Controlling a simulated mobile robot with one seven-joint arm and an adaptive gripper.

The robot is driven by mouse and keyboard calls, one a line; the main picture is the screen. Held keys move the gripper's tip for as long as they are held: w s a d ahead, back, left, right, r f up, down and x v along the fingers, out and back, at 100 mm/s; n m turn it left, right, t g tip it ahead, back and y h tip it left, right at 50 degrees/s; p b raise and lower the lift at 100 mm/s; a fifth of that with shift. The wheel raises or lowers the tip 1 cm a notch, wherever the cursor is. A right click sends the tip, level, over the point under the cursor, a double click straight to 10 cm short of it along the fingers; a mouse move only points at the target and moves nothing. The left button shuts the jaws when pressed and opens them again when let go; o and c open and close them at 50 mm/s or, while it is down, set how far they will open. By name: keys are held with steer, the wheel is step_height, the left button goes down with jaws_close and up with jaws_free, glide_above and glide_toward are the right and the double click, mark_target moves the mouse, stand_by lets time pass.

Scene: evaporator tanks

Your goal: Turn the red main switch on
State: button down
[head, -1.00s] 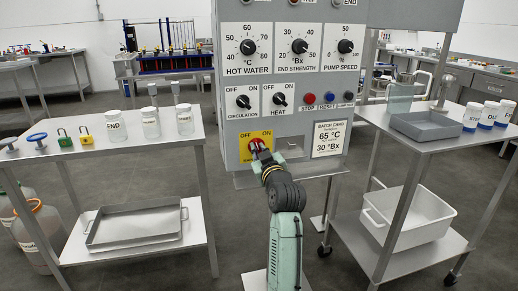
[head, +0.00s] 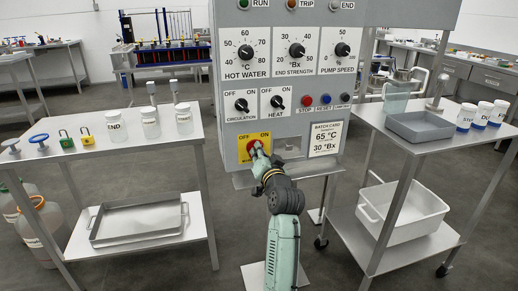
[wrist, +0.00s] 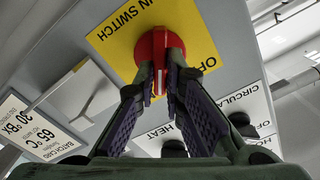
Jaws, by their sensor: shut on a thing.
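The red main switch (head: 253,147) sits on a yellow plate marked OFF and ON, low on the left of the grey control panel. In the wrist view the red knob (wrist: 153,52) fills the space between the fingertips, in front of the yellow plate (wrist: 122,40). My gripper (wrist: 160,85) is shut on the switch's handle, one finger on each side. In the head view my gripper (head: 259,158) reaches up to the switch and hides its lower part.
CIRCULATION (head: 241,104) and HEAT (head: 277,102) knobs sit just above. A batch card (head: 325,139) is on the right. A table (head: 100,160) with padlocks and jars stands at left, a cart (head: 440,150) with trays at right.

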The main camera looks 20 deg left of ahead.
steer(key=shift+m+p, duration=0.5)
steer(key=shift+m, duration=0.6)
steer(key=shift+f, duration=0.1)
steer(key=c, duration=1.7)
jaws_free()
steer(key=shift+d, duration=0.1)
steer(key=v, duration=1.2)
